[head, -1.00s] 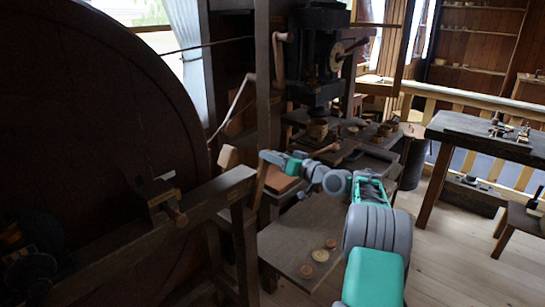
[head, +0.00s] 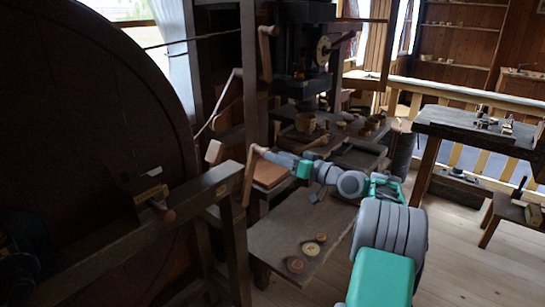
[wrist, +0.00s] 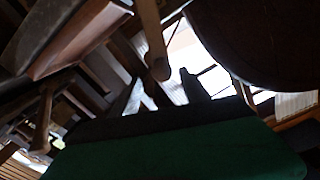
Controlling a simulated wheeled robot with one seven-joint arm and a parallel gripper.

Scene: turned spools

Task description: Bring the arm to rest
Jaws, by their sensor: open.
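My arm reaches up from the bottom right in the head view and bends left over the low bench (head: 290,228). My gripper (head: 262,152) is at its end, small and dim, close to the top of a hanging wooden handle (head: 249,177). Whether they touch cannot be told. In the wrist view, my gripper's two fingers (wrist: 160,92) stand apart in silhouette. A rounded wooden knob (wrist: 160,69) appears beyond the gap. Nothing shows held between the fingers.
A huge dark wheel (head: 90,120) and its wooden beam (head: 120,235) stand close on the left. A dark upright post (head: 249,70) rises near my gripper. Small discs (head: 295,265) lie on the low bench. The floor (head: 470,260) at right is open before a dark table (head: 470,128).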

